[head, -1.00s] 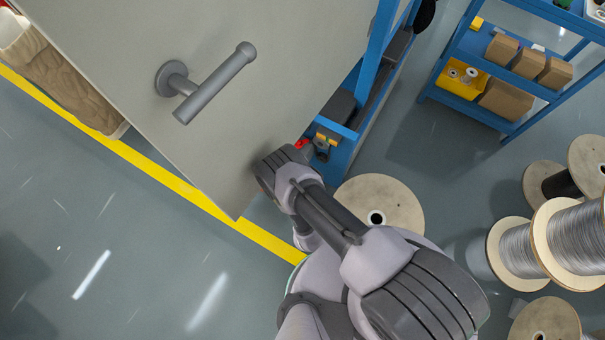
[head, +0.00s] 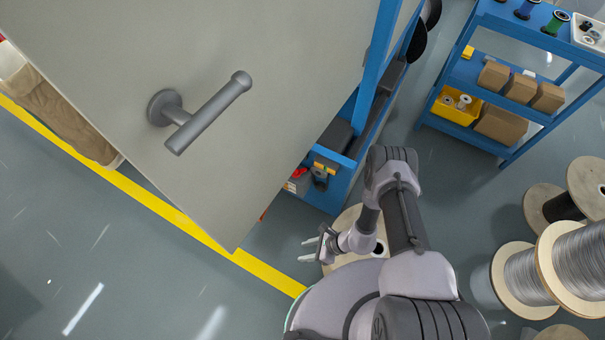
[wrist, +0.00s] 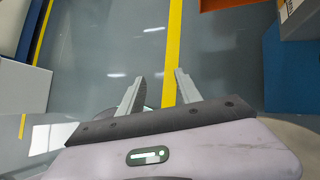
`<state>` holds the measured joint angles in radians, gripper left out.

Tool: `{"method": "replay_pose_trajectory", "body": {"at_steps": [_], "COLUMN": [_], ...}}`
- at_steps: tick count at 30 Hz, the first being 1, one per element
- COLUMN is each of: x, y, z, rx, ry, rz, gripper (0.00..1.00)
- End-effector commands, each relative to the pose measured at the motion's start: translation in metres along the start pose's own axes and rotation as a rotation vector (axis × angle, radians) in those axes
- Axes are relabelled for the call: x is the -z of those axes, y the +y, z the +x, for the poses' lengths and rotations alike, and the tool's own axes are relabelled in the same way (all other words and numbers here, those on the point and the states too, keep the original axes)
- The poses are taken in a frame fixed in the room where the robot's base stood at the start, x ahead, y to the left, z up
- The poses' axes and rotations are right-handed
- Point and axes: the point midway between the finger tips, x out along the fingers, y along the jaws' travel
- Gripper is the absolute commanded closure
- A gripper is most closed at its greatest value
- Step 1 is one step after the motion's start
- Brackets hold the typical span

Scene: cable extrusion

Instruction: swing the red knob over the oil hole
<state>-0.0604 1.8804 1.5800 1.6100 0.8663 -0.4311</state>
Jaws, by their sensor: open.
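I cannot make out the red knob or the oil hole for certain in either view. A small red edge (head: 263,214) peeks out from behind the grey panel's right edge, too little to identify. A box with a red and white marking (head: 297,182) sits at the foot of the blue frame.
A large grey panel (head: 100,60) with a grey handle (head: 208,115) fills the upper left. A blue frame (head: 331,192) stands beyond it. A wooden spool (head: 345,222) is beside my arm, with more cable spools (head: 520,275) at right. A blue shelf (head: 470,72) stands behind.

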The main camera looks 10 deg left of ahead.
Motion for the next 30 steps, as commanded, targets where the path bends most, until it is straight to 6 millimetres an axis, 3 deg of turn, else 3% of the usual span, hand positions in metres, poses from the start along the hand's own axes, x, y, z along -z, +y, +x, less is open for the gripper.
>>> {"method": "replay_pose_trajectory", "body": {"at_steps": [1, 4, 6, 10, 14, 24, 30], "x": [-0.021, -0.048, -0.053, -0.054, -0.06, -0.093, -0.11], "y": [-0.037, -0.106, -0.139, -0.165, -0.177, -0.232, -0.258], "z": [-0.013, -0.056, -0.085, -0.111, -0.099, -0.035, -0.007], "rx": [0.13, 0.392, 0.529, 0.647, 0.653, 0.649, 0.648], "ry": [-0.134, -0.35, -0.438, -0.504, -0.51, -0.511, -0.51], "rz": [0.064, 0.153, 0.189, 0.215, 0.213, 0.21, 0.213], "gripper": [0.59, 0.59, 0.59, 0.59, 0.59, 0.59, 0.59]}}
